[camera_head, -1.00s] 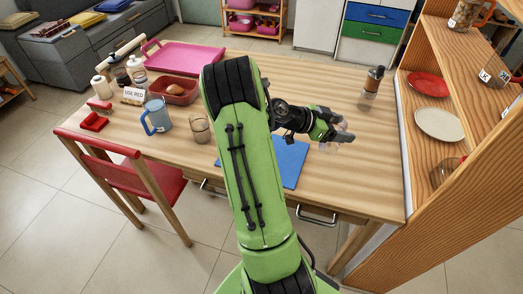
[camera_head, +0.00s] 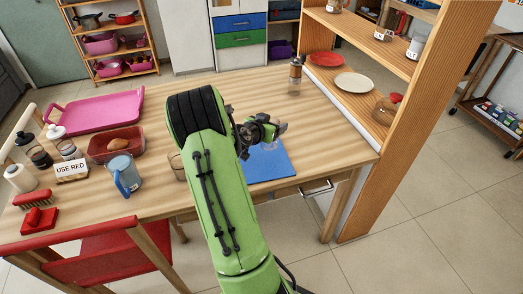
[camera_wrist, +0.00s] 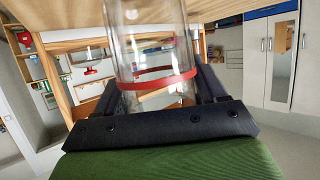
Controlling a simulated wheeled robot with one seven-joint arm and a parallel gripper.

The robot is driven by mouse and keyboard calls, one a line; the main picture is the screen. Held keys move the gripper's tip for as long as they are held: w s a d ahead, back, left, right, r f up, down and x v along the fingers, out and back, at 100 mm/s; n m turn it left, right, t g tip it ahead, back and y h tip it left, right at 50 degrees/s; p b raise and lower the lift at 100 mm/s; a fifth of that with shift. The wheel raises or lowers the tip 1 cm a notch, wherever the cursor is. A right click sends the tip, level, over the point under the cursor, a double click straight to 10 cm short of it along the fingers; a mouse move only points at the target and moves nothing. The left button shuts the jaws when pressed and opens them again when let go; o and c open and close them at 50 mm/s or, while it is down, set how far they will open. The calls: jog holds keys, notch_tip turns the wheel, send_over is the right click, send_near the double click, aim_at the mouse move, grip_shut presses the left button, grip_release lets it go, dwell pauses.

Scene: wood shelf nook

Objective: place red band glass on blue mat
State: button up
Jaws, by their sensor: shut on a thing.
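My gripper (camera_head: 272,130) is above the far part of the blue mat (camera_head: 272,168) in the head view. In the wrist view my gripper (camera_wrist: 150,85) is shut on the clear red band glass (camera_wrist: 128,35), whose red ring shows between the fingers. In the head view the glass is faint below the fingers and partly hidden, so I cannot tell its gap to the mat. The mat lies flat near the table's front edge, its left part hidden behind my arm.
A red bin (camera_head: 104,143) and pink tray (camera_head: 95,112) are farther left. A dark-topped bottle (camera_head: 296,72) stands at the back. A wooden shelf (camera_head: 425,95) borders the right side.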

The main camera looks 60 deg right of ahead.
notch_tip(320, 180, down, 5)
jog(key=shift+f+b, duration=0.2)
jog(key=shift+b, duration=0.4)
jog(key=shift+a, duration=0.1)
jog(key=shift+f, duration=0.15)
jog(key=o, duration=1.2)
jog(key=shift+w+a+r, duration=0.15)
jog(key=shift+a+r, duration=0.1)
jog(key=shift+r, duration=0.1)
jog(key=v, duration=1.1)
jog(key=shift+a, duration=0.25)
